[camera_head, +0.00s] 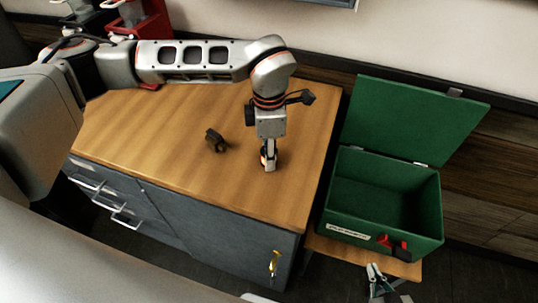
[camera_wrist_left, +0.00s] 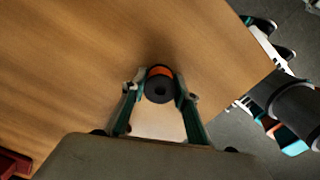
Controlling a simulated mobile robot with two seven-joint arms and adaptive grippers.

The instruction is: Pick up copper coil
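The copper coil (camera_wrist_left: 159,84) is a small dark spool with a copper-orange band and a hole in its middle. In the left wrist view it sits between the fingertips of my left gripper (camera_wrist_left: 160,88), which appear to press on both its sides. In the head view my left gripper (camera_head: 268,158) points down at the right part of the wooden tabletop and hides most of the coil. Whether the coil touches the wood is unclear. My right gripper (camera_head: 378,278) is at the bottom edge, below the green box, partly cut off; its finger gap is unclear.
A small black part (camera_head: 216,140) lies on the wooden tabletop (camera_head: 170,120), left of my left gripper. An open green box (camera_head: 390,190) with a raised lid stands to the right, on a lower surface. A red stand (camera_head: 145,22) is at the back left. The front tabletop is clear.

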